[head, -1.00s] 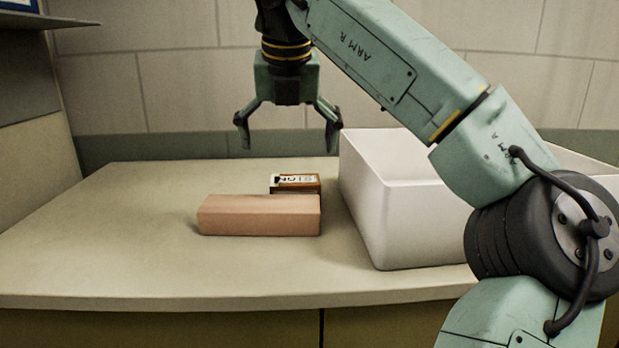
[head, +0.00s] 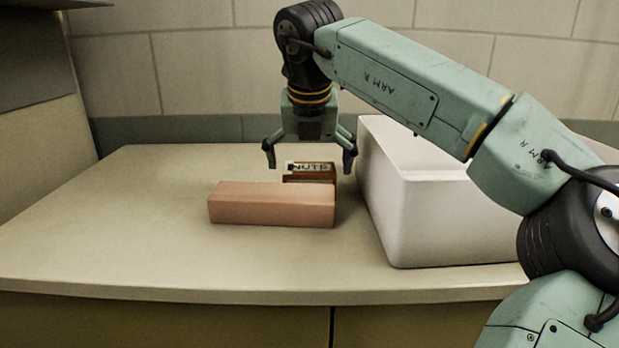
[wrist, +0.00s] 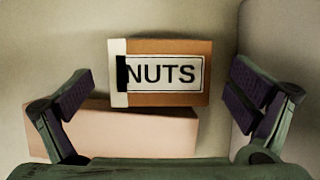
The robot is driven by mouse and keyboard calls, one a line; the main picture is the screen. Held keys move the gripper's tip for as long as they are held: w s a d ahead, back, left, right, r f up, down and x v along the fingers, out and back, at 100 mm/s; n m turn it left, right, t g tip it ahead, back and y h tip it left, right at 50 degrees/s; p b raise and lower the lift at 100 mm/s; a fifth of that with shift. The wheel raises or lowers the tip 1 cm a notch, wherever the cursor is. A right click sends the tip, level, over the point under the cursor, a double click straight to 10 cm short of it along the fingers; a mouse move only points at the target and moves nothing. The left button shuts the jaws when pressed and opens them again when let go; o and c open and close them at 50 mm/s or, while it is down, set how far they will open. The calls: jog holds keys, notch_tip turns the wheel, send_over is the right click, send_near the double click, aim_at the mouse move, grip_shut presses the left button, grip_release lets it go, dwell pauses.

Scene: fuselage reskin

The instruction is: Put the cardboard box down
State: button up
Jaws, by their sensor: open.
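A small brown box with a white NUTS label (head: 310,168) sits on the counter, partly hidden behind a longer plain pinkish-tan box (head: 270,206). I cannot tell for sure which one is the cardboard box; both rest on the counter. My gripper (head: 309,163) is open and empty above the NUTS box, fingers pointing down. In the wrist view the NUTS box (wrist: 165,73) lies between and beyond the spread fingers, apart from both. The plain box (wrist: 120,125) shows below it, partly behind the left finger.
A large white open bin (head: 440,215) stands close on the right of the boxes; its inside is mostly hidden by my arm. The counter (head: 110,220) is clear on the left and in front. A tiled wall (head: 190,70) is behind.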

jog(key=shift+x, duration=0.8)
jog(key=shift+c, duration=0.4)
jog(key=c, duration=1.5)
jog(key=shift+c, duration=1)
jog(key=shift+r, duration=0.15)
